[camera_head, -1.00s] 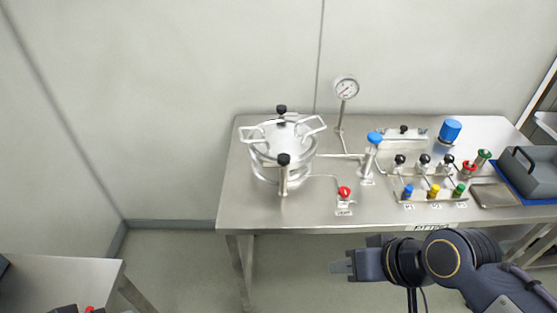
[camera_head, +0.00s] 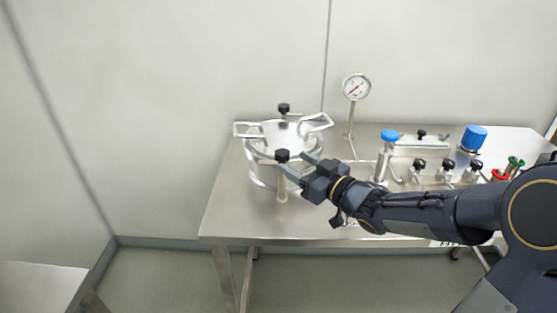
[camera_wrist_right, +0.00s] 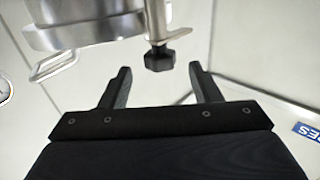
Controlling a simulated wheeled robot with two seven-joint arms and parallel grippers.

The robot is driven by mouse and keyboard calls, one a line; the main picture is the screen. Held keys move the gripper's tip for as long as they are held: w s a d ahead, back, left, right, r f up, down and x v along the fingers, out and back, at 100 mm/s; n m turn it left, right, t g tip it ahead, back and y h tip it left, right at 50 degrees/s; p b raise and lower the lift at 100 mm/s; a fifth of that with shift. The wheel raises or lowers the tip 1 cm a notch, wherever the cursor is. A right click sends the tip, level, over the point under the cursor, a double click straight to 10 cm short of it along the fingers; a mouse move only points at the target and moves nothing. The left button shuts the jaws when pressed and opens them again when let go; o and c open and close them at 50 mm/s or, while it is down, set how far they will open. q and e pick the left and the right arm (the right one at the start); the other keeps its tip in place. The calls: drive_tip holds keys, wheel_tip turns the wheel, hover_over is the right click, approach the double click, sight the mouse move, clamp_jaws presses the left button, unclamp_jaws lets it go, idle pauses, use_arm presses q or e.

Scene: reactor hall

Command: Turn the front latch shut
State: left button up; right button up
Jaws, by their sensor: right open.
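The silver pressure vessel (camera_head: 258,172) stands on the left part of the steel table. Its front latch (camera_head: 282,156) has a black knob on top of an upright metal post. My right gripper (camera_head: 294,166) is open at the latch, coming in from the right, with its fingers close to the post just below the knob. In the right wrist view, the latch knob (camera_wrist_right: 159,60) shows between and a little beyond the two open fingertips (camera_wrist_right: 160,75). I cannot tell whether a finger touches the latch. My left gripper is not in view.
A second black-knobbed latch (camera_head: 284,108) is at the vessel's back, between silver lid handles. A gauge (camera_head: 356,86), a blue-capped valve (camera_head: 390,136) and several black knobs stand to the right. My right arm hides much of the table's front right. Another table (camera_head: 40,288) is at lower left.

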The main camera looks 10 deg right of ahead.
sight(277, 151)
drive_tip(key=p+x, duration=0.1)
drive_tip(key=x, duration=0.6)
drive_tip(key=shift+w+a, duration=0.1)
drive_tip(key=shift+w, duration=0.1)
